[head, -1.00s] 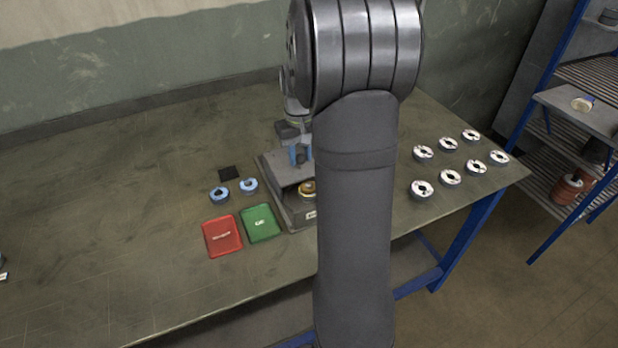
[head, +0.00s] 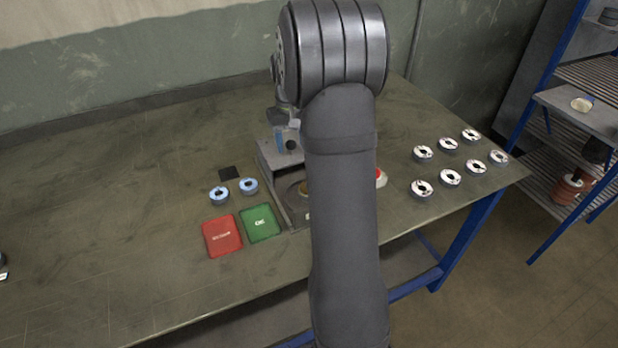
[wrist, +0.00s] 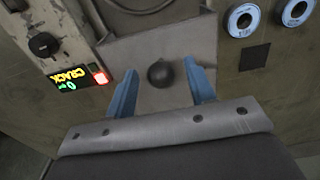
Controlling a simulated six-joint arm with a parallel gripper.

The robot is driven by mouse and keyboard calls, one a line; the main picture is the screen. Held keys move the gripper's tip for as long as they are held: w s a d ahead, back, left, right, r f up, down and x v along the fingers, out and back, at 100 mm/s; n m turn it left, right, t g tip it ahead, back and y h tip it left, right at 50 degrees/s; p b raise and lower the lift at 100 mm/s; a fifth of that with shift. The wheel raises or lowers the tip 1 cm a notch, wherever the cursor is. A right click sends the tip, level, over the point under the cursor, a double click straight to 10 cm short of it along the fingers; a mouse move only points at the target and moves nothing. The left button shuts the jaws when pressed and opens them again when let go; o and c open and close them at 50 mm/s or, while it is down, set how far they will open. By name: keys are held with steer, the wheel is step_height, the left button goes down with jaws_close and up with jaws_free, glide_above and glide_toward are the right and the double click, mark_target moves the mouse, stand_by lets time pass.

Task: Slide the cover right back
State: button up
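The grey cover (head: 276,156) sits on the fixture on the bench, toward its back end. Its black ball knob (head: 291,145) also shows in the wrist view (wrist: 160,73). My gripper (wrist: 162,88) is open, with blue fingers on either side of the knob and visible gaps to it. In the head view one blue finger (head: 279,139) shows beside the knob.
Red (head: 222,237) and green (head: 260,223) trays lie left of the fixture, with two blue discs (head: 219,196) behind them. Several white discs (head: 450,177) stand at right. A display (wrist: 76,82) reads "CRACK" beside a red light.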

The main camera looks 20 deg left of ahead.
steer(key=shift+r, duration=3.95)
step_height(320, 180, down, 8)
steer(key=shift+r, duration=0.25)
steer(key=shift+s+d+f, duration=0.15)
steer(key=shift+f, duration=0.15)
steer(key=shift+s+d, duration=0.75)
steer(key=shift+d, duration=0.05)
steer(key=shift+a, duration=0.1)
